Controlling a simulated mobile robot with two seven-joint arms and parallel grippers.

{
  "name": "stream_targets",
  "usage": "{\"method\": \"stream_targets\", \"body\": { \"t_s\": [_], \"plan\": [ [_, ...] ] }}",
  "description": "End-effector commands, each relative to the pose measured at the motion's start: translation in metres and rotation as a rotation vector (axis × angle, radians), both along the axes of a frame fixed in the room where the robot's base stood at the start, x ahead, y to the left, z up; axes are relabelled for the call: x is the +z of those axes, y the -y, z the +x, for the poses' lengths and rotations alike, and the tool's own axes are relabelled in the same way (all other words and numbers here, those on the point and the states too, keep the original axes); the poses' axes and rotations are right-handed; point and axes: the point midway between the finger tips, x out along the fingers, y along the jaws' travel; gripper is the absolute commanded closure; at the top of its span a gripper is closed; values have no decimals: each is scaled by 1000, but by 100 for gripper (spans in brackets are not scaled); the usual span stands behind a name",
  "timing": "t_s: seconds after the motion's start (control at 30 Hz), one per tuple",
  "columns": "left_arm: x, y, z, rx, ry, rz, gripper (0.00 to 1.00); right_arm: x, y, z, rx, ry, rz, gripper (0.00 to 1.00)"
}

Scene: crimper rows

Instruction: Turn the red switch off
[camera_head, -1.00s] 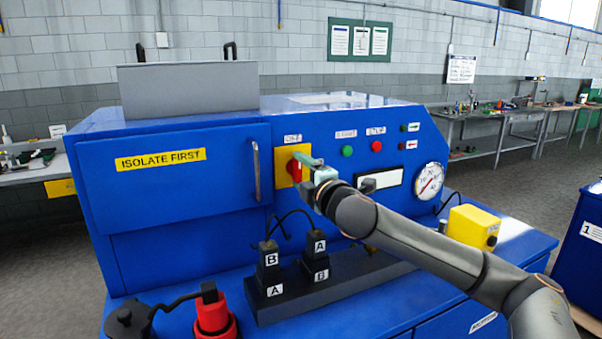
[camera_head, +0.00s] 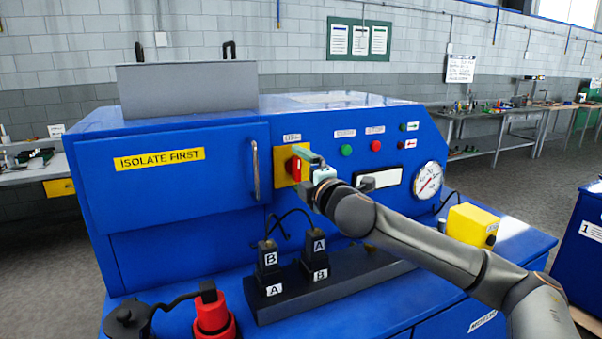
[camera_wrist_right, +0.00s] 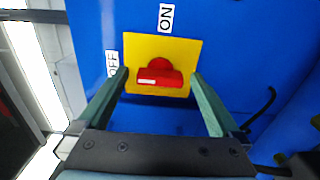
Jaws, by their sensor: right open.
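The red switch (camera_head: 296,168) is a knob with a raised bar on a yellow plate (camera_head: 281,164) on the blue machine's front. In the right wrist view, the switch (camera_wrist_right: 162,74) has its bar lying across the picture. My left gripper is out of view.
Right of the switch are a green button (camera_head: 346,150), a red button (camera_head: 375,146) and a gauge (camera_head: 428,180). A door handle (camera_head: 256,170) stands out to its left. Below are black plugs (camera_head: 268,258) on a dark block and a red connector (camera_head: 212,316).

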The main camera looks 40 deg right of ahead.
Motion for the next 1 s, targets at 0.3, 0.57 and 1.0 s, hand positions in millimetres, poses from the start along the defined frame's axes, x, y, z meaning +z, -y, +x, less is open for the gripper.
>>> {"method": "stream_targets", "body": {
  "t_s": [0.3, 0.57, 1.0],
  "plan": [
    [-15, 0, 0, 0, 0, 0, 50, -4, -4, -18, -1, -2, -4, 0],
    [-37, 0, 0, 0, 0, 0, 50, -5, -11, -38, -2, -1, 1, 0],
    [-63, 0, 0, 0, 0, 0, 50, -2, -28, -84, 3, 4, 5, 0]
  ]
}}
